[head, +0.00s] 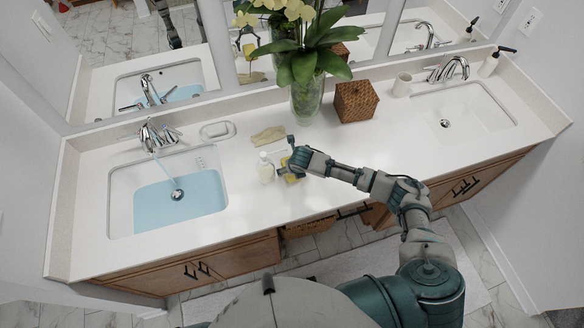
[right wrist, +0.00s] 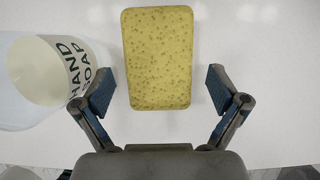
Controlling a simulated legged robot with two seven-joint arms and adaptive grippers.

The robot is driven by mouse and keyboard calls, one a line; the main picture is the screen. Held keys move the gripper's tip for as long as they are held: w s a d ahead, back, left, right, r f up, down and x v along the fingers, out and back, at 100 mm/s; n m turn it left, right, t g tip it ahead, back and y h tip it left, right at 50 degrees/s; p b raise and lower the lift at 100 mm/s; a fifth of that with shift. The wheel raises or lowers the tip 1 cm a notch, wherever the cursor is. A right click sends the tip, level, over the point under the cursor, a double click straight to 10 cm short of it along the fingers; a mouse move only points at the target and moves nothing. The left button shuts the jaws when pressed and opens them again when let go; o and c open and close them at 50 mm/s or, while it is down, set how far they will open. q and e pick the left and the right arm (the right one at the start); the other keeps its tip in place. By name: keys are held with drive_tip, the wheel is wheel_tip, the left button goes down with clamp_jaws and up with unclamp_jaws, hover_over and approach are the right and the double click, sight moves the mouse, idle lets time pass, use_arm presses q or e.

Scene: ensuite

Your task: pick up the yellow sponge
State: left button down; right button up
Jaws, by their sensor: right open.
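The yellow sponge (right wrist: 158,58) lies flat on the white counter in the right wrist view, its long side pointing away from my right gripper. My right gripper (right wrist: 160,90) is open, with one blue-padded finger on each side of the sponge's near end and a gap on both sides. In the head view the sponge (head: 291,178) is partly hidden under my right gripper (head: 290,163), beside the soap bottle. My left gripper is not in view.
A hand soap bottle (right wrist: 45,75) stands close to my left-side finger in the right wrist view. In the head view a water-filled sink (head: 170,195) is to the left, a folded cloth (head: 268,136) behind, and a glass vase (head: 306,98) and wicker box (head: 356,101) further back.

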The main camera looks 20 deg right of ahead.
drive_tip(key=shift+w+f, duration=0.1)
drive_tip(key=shift+f, duration=0.15)
drive_tip(key=c, duration=1)
drive_tip(key=shift+c, duration=0.2)
drive_tip(key=shift+r, duration=0.15)
drive_tip(key=shift+r, duration=0.65)
drive_tip(key=shift+s+a+r+b, duration=0.1)
drive_tip(key=shift+r+b, duration=0.1)
drive_tip(key=shift+r, duration=0.35)
drive_tip(key=shift+s+a+r+b, duration=0.1)
drive_tip(key=shift+r+b, duration=0.1)
drive_tip(key=shift+r, duration=0.3)
drive_tip(key=s+a, duration=0.2)
drive_tip(key=s, duration=0.2)
drive_tip(key=s+a+r+b, duration=0.1)
drive_tip(key=s+a, duration=0.1)
drive_tip(key=s, duration=0.3)
drive_tip(key=s+a, duration=0.2)
drive_tip(key=s, duration=0.3)
drive_tip(key=shift+s+a+r, duration=0.1)
drive_tip(key=shift+a+r, duration=0.1)
drive_tip(key=shift+r, duration=0.05)
